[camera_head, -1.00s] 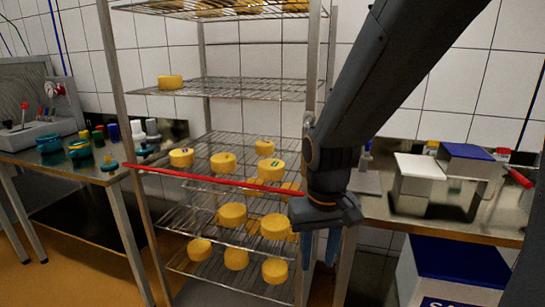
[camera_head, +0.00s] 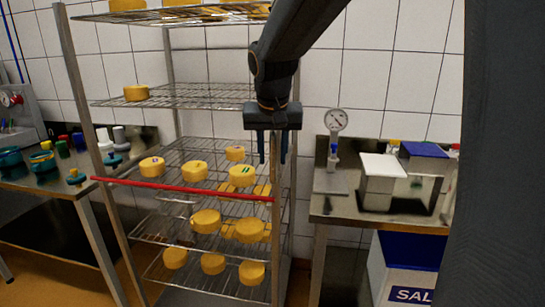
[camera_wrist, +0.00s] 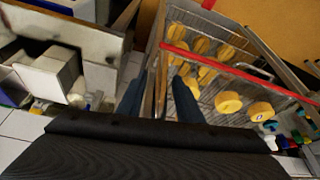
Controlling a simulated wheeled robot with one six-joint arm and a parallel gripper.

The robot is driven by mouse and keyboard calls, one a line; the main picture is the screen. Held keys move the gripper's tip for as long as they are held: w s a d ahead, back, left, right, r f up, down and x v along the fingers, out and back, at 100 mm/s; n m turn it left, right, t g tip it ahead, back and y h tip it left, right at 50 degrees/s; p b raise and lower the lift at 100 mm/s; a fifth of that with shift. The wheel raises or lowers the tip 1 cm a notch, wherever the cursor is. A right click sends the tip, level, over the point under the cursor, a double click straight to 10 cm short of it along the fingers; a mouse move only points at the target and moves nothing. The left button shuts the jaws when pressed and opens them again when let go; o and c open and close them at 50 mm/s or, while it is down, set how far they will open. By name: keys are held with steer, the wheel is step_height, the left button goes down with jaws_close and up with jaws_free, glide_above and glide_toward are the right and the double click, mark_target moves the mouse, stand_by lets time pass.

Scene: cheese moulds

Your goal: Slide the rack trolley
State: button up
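The rack trolley (camera_head: 109,228) is a metal frame with several wire shelves of yellow cheeses and a red bar (camera_head: 190,189) across its front. In the wrist view the red bar (camera_wrist: 235,72) crosses beside the cheeses. My gripper (camera_head: 273,158) points down at the trolley's front right post, above the bar's right end. Its fingers are apart. In the wrist view my gripper (camera_wrist: 160,92) shows the upright post (camera_wrist: 158,70) between the two fingers. I cannot tell whether either finger touches it. The upper post is partly hidden by my arm.
A steel bench (camera_head: 350,215) with a gauge (camera_head: 335,120) and white boxes stands close on the right, with a blue and white salt bin (camera_head: 400,265) below. Another bench (camera_head: 40,185) with blue pots stands on the left. A tiled wall is behind.

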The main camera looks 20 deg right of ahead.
steer(key=shift+x, duration=0.8)
jaws_close()
